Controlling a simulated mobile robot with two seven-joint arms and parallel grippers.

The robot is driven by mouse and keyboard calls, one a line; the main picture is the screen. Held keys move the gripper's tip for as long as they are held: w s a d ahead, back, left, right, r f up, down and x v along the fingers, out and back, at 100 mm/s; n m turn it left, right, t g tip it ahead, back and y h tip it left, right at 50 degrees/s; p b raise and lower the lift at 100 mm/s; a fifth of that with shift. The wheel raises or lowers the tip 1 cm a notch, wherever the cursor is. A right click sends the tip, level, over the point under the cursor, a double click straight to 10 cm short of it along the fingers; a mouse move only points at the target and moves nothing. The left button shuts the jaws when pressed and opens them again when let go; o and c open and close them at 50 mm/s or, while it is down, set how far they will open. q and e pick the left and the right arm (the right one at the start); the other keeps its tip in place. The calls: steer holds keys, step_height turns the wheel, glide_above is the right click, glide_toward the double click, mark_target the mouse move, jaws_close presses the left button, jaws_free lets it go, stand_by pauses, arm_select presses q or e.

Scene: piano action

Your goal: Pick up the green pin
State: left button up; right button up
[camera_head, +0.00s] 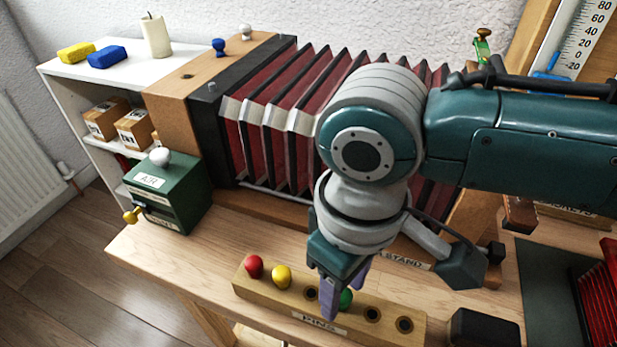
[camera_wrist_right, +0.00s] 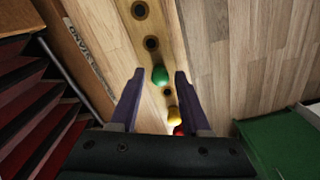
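The green pin (camera_head: 345,299) stands in a hole of the wooden PINS block (camera_head: 381,322) and is partly hidden behind my right gripper in the head view. My right gripper (camera_head: 343,284) points down over the block with its purple fingers close to the pin. In the right wrist view the fingers (camera_wrist_right: 159,88) are apart, and the green pin (camera_wrist_right: 160,76) shows between the tips with nothing gripped. I cannot tell exactly how far the tips are from the pin. My left gripper is not in view.
A red pin (camera_head: 254,266) and a yellow pin (camera_head: 281,277) stand in the same block, left of the green one; other holes are empty. A green box (camera_head: 185,190) and the red bellows (camera_head: 290,110) stand behind. The wooden table (camera_head: 190,265) is clear left of the block.

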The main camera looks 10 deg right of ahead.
jaws_close()
steer(key=shift+r, duration=0.15)
stand_by(0.4)
